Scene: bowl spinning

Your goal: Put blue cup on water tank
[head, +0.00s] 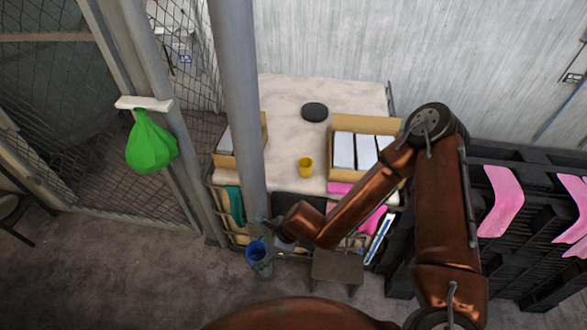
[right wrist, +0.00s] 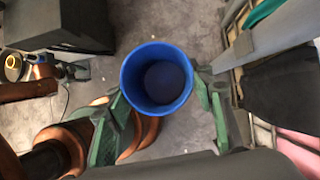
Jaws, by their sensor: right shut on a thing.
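The blue cup (head: 257,252) is held by my right gripper (head: 263,254) beside the grey post, in front of the table. In the right wrist view the cup (right wrist: 157,58) is seen from above, its round mouth open toward the camera. The green-padded fingers of my right gripper (right wrist: 159,100) close on it from both sides. The inside of the cup looks empty, with a darker bottom. A large dark rounded shape (head: 60,75) behind the mesh at upper left may be the water tank; I cannot tell for sure.
The pale table (head: 285,100) carries a yellow cup (head: 306,167), a black round object (head: 314,112) and boxes of papers (head: 367,122). A grey post (head: 238,100) rises beside my right gripper. A green bag (head: 150,145) hangs at left. Black pallets (head: 535,160) stand at right.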

